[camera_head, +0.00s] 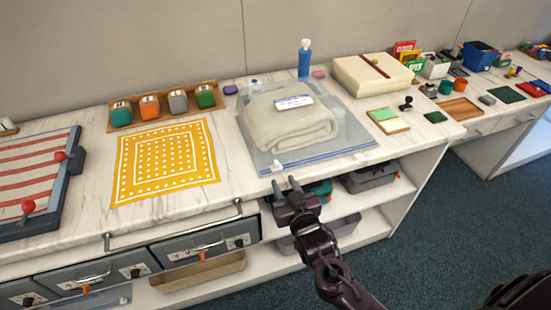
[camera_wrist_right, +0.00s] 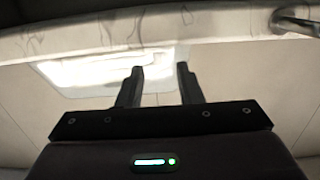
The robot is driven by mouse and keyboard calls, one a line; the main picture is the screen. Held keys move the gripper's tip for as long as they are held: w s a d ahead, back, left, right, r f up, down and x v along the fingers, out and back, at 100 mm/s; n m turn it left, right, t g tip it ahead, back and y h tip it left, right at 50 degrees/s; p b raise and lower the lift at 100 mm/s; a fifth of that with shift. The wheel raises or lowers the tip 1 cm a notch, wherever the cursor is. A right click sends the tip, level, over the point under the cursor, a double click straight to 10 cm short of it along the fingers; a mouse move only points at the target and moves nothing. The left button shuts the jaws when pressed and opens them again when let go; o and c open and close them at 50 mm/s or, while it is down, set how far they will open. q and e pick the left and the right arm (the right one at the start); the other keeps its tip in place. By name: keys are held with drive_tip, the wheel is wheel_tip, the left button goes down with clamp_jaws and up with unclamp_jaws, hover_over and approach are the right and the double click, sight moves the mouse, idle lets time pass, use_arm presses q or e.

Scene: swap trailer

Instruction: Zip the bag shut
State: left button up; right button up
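A clear flat bag (camera_head: 353,131) lies on the counter with a folded beige blanket (camera_head: 278,130) on or in it; I cannot tell which. A blue zip strip (camera_head: 322,153) runs along the bag's front edge, near the counter's front edge. A small blue-and-white piece at the strip's left end may be the slider. My right gripper (camera_head: 285,186) is in front of the counter, just below the strip's left end, apart from it. In the right wrist view its two fingers (camera_wrist_right: 159,85) stand apart with nothing between them. My left gripper is not in view.
A yellow patterned cloth (camera_head: 166,163) lies left of the bag. A blue bottle (camera_head: 304,60) and a cream box (camera_head: 372,74) stand behind it. The counter's front edge, a rail handle (camera_head: 175,228) and drawers are close to my right gripper.

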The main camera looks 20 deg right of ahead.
sight(278, 165)
drive_tip(key=shift+w+d+r+t, duration=0.15)
drive_tip(key=shift+d+r+t, duration=0.1)
drive_tip(key=shift+r+t, duration=0.2)
drive_tip(key=shift+w, duration=0.25)
drive_tip(key=w+p, duration=0.1)
drive_tip(key=w, duration=0.6)
drive_tip(key=shift+w+a, duration=0.15)
drive_tip(key=shift+a, duration=0.05)
clamp_jaws()
